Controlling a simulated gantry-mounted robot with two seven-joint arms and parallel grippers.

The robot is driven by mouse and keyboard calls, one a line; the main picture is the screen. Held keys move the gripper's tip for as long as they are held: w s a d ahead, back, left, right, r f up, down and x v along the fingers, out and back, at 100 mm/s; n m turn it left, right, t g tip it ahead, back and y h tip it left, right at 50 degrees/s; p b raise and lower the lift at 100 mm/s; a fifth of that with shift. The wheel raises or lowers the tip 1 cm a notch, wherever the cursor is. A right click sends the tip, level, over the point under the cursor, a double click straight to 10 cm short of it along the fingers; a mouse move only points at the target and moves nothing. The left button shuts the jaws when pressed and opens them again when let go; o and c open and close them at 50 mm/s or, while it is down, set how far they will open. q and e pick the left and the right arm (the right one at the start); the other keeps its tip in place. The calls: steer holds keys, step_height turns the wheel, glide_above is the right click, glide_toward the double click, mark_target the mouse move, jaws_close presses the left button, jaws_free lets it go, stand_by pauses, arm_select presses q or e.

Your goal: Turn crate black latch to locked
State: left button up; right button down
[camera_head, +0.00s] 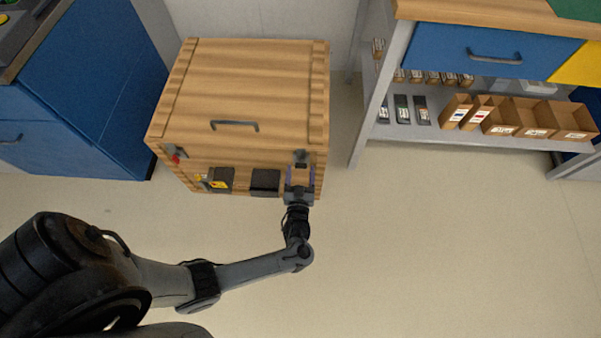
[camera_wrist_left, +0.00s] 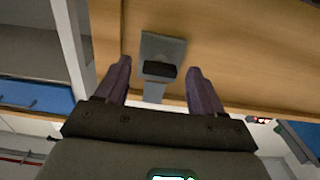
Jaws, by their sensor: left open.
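The wooden crate (camera_head: 255,80) stands on the floor with its lid down. A dark latch (camera_head: 301,156) sits at the right of the crate's front. In the left wrist view the latch (camera_wrist_left: 160,70) shows as a grey plate with a black tab and a grey stem below it. My left gripper (camera_head: 300,171) is at this latch, with its purple fingers apart on either side of it. The left wrist view shows a visible gap between the latch and each finger. My right gripper is in neither view.
A grey fitting with a red part (camera_head: 176,155) is at the crate's front left. A dark handle (camera_head: 235,123) is on the lid. A blue cabinet (camera_head: 90,75) stands left, and a shelf (camera_head: 425,134) with cartons stands right. The floor in front is clear.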

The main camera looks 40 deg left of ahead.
arm_select(q)
steer(key=shift+w, duration=0.1)
steer(key=shift+c, duration=0.3)
steer(key=c, duration=1)
